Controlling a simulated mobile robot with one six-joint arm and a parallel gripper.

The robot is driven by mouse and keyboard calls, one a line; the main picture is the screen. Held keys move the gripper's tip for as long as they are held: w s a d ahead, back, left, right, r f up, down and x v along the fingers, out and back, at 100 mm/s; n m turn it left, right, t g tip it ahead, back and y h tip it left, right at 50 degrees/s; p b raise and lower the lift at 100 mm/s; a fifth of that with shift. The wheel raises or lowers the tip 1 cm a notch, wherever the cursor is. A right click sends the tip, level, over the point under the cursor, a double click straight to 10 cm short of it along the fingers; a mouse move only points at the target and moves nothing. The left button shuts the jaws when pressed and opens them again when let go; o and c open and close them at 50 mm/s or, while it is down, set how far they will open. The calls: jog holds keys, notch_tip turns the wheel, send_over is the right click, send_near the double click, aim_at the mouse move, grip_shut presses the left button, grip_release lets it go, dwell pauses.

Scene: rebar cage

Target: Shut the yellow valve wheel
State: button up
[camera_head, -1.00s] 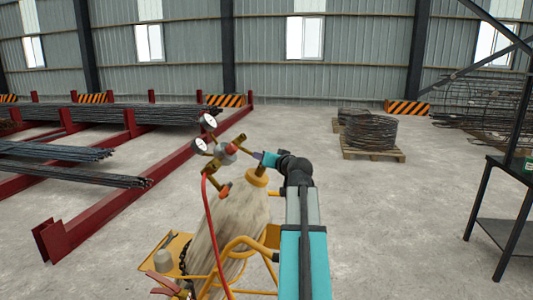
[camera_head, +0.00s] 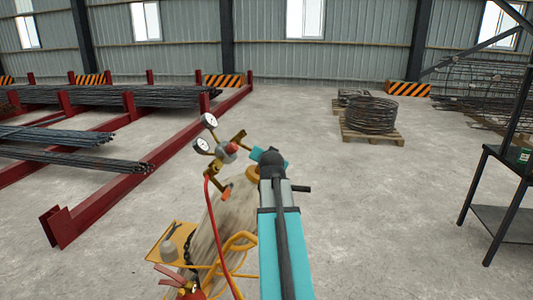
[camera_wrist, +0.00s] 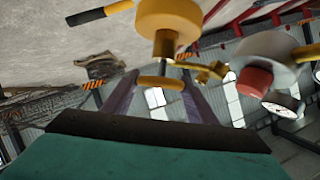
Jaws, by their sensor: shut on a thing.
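The yellow valve wheel (camera_wrist: 160,82) sits between the two purple fingers of my gripper (camera_wrist: 160,78) in the wrist view, and the fingers are shut on it. Its stem joins a thicker yellow collar (camera_wrist: 168,20). In the head view my gripper (camera_head: 258,157) is at the top of the pale gas cylinder (camera_head: 234,215), beside the yellow collar (camera_head: 253,173); the wheel itself is hidden there by my wrist.
A regulator (camera_head: 227,152) with two gauges and a red hose (camera_head: 211,220) is close left of my gripper. The cylinder stands on a yellow cart (camera_head: 165,242). Red racks (camera_head: 140,180) hold rebar at left; a dark table (camera_head: 505,205) stands right. Open floor lies between.

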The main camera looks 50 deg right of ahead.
jog(key=shift+w+m+g+h, duration=0.1)
jog(key=shift+m+g+h, duration=0.3)
jog(key=shift+m+g, duration=0.85)
jog(key=shift+w+f+m+g+b, duration=0.1)
jog(key=shift+m+g+b, duration=1.15)
jog(key=shift+m+g, duration=0.6)
jog(key=m+g+b, duration=0.2)
jog(key=g, duration=0.1)
jog(key=shift+m+g+y, duration=0.3)
jog(key=shift+g, duration=0.1)
jog(key=m+g+y+b, duration=0.1)
jog(key=m+g, duration=0.1)
jog(key=g, duration=0.1)
jog(key=shift+m+y, duration=0.4)
jog(key=shift+r+m+g+y+p, duration=0.25)
jog(key=shift+m+g+y+p, duration=0.65)
jog(key=shift+m+g+y, duration=0.15)
jog(key=shift+s+f+m+g+y+p, duration=0.1)
jog(key=shift+s+m+g+y+p, duration=0.2)
jog(key=shift+p, duration=0.55)
jog(key=shift+a+f+m+y+p, duration=0.15)
jog(key=shift+f+m+y+p, duration=0.1)
jog(key=shift+p, duration=0.1)
jog(key=o, duration=1.1)
jog(key=shift+c, duration=0.2)
jog(key=shift+r, duration=0.1)
